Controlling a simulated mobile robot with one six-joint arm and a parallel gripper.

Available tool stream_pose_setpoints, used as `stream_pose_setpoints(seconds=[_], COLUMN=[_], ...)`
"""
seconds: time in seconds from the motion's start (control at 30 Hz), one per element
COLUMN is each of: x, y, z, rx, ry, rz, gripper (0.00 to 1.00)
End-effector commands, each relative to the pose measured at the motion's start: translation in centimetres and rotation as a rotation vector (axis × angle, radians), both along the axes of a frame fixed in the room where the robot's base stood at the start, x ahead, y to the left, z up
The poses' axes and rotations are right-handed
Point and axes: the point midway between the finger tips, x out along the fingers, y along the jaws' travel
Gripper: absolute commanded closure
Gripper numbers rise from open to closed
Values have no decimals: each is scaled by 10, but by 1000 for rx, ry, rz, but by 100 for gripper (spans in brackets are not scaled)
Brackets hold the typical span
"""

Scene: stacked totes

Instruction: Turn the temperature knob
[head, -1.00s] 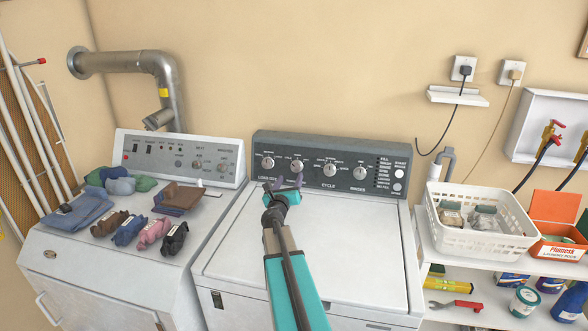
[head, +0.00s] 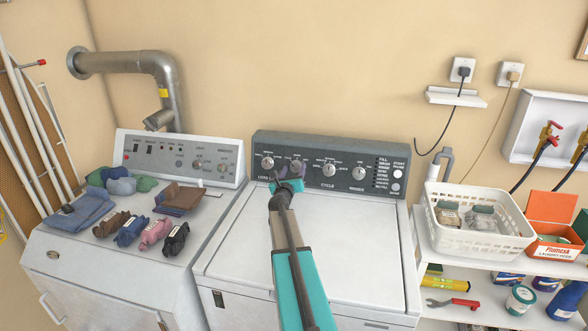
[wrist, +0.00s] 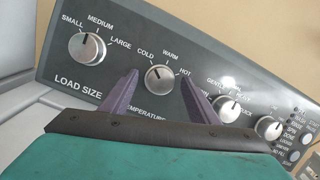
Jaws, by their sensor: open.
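The temperature knob (wrist: 159,79) is a round silver dial on the washer's dark control panel (wrist: 215,65), with COLD, WARM and HOT printed around it. In the wrist view its pointer mark is near the top, between COLD and WARM. My gripper (wrist: 158,88) is open, its two purple fingers on either side of the knob in that view; I cannot tell whether they touch it.
The load size knob (wrist: 87,49) is left of the temperature knob, and the cycle knob (wrist: 227,108) is to its right. The washer lid (head: 350,240) is bare. Folded clothes and sock bundles lie on the dryer (head: 85,265) at left. A white basket (head: 470,240) stands on the right shelf.

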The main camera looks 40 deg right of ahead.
Motion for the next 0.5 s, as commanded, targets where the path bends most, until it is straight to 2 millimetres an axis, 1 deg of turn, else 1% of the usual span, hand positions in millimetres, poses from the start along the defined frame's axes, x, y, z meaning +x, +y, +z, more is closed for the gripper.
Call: stream_pose_setpoints(seconds=[0.2,0.5], x=[5,5], y=[-6,-6], z=[0,0], rx=[-1,0], ry=[1,1], rz=[0,1], gripper=[45,45])
